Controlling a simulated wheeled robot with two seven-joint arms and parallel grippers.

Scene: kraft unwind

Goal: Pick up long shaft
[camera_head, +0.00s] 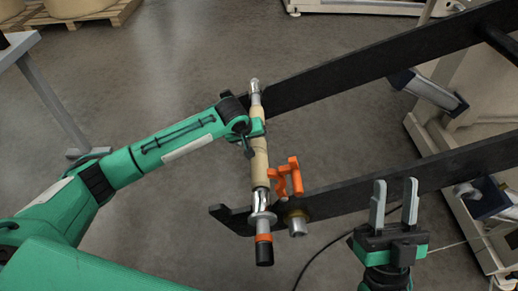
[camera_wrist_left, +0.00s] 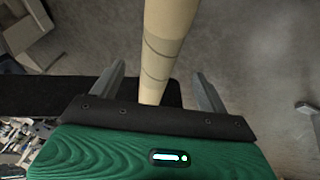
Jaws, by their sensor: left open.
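The long shaft (camera_head: 260,165) has a tan middle, metal ends and an orange and black tip. It lies across the two dark arms of the stand, near their free ends. My left gripper (camera_head: 254,129) is at the shaft's tan part, between the two arms. In the left wrist view the tan shaft (camera_wrist_left: 163,50) runs between the two open fingers of my left gripper (camera_wrist_left: 160,88), with a gap on each side. My right gripper (camera_head: 394,203) points up at the lower right, open and empty, apart from the shaft.
The upper dark arm (camera_head: 370,62) and lower dark arm (camera_head: 350,195) reach in from the machine at right. An orange bracket (camera_head: 291,177) sits on the lower arm beside the shaft. A table leg (camera_head: 52,105) stands at left. Pallets are at the back left.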

